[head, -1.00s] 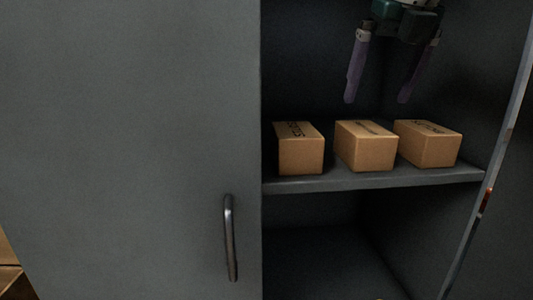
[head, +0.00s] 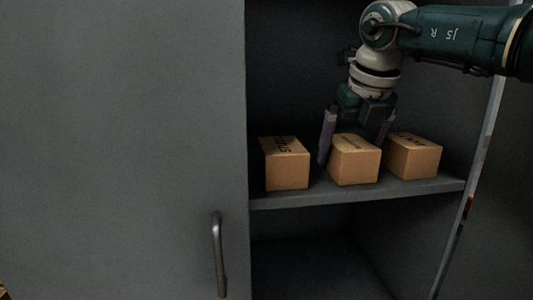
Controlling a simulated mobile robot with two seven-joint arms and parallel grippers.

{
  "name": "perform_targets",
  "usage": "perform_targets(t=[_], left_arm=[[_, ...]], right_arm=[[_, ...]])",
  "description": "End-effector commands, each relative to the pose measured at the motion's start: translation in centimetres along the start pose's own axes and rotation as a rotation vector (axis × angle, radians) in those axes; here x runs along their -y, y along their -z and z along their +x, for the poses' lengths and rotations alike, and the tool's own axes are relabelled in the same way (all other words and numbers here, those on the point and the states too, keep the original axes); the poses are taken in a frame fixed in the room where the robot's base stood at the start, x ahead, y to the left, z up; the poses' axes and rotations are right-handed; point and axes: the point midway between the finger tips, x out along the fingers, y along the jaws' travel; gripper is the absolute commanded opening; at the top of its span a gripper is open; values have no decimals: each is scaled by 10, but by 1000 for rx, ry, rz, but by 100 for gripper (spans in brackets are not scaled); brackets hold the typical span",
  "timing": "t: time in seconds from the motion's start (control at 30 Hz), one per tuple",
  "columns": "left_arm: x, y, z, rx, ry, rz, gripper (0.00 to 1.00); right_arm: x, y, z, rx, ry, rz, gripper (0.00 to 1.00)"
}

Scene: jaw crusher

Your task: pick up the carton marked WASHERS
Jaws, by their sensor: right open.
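Three brown cartons stand in a row on the cabinet shelf in the head view: a left carton (head: 287,171), a middle carton (head: 354,167) and a right carton (head: 414,160). Each has dark lettering on its top, but I cannot read which one says WASHERS. My right gripper (head: 352,150) points down over the middle carton and is open. One purple finger is at the carton's left side, in the gap to the left carton. The other finger is behind its right side, partly hidden. I cannot tell whether the fingers touch it. My left gripper is not in view.
The shelf (head: 357,193) sits inside a dark grey cabinet. A closed grey door (head: 120,150) with a metal handle (head: 218,254) covers the left side. The cabinet's right edge (head: 470,195) stands near my right arm. The compartment below the shelf looks empty.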

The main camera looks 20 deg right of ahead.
Motion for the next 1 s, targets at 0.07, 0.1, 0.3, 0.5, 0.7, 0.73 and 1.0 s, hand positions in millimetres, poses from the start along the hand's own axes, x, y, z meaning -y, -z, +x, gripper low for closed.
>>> perform_targets(t=[0.07, 0.1, 0.3, 0.5, 0.7, 0.73, 1.0], left_arm=[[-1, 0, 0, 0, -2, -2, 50], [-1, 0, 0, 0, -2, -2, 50], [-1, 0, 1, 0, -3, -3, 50], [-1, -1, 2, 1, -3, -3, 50], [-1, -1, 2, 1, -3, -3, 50], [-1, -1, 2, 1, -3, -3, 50], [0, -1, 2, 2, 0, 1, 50]], right_arm=[[0, 0, 0, 0, 0, 0, 100], [0, 0, 0, 0, 0, 0, 100], [0, 1, 2, 0, 0, 1, 100], [0, 2, 4, 0, 0, 1, 100], [0, 2, 4, 0, 0, 1, 100], [0, 2, 4, 0, 0, 1, 100], [0, 2, 4, 0, 0, 1, 74]])
